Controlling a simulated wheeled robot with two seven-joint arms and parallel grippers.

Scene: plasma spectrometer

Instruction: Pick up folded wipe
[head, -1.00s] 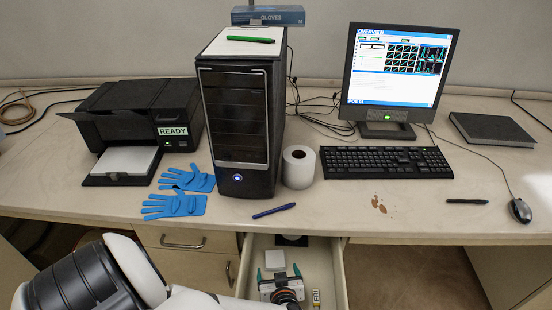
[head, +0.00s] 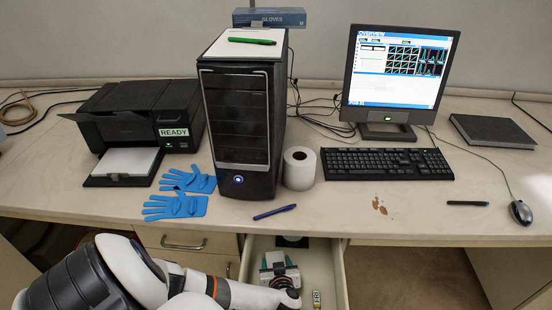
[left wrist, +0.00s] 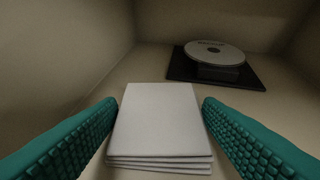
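The folded wipe (left wrist: 158,122) is a white, layered square lying on the drawer floor. In the left wrist view it sits between the two teal fingers of my left gripper (left wrist: 160,135), one on each side. The fingers are apart, and narrow gaps seem to show between them and the wipe. In the head view my left gripper (head: 279,266) reaches down into the open drawer, with the wipe (head: 275,258) partly visible between its fingers. My right gripper is not in either view.
The open drawer (head: 341,280) has walls on both sides. A disc (left wrist: 214,53) on a dark square case (left wrist: 252,78) lies farther back in it. A small labelled item (head: 317,299) lies right of my gripper. The desk edge overhangs the drawer's back.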

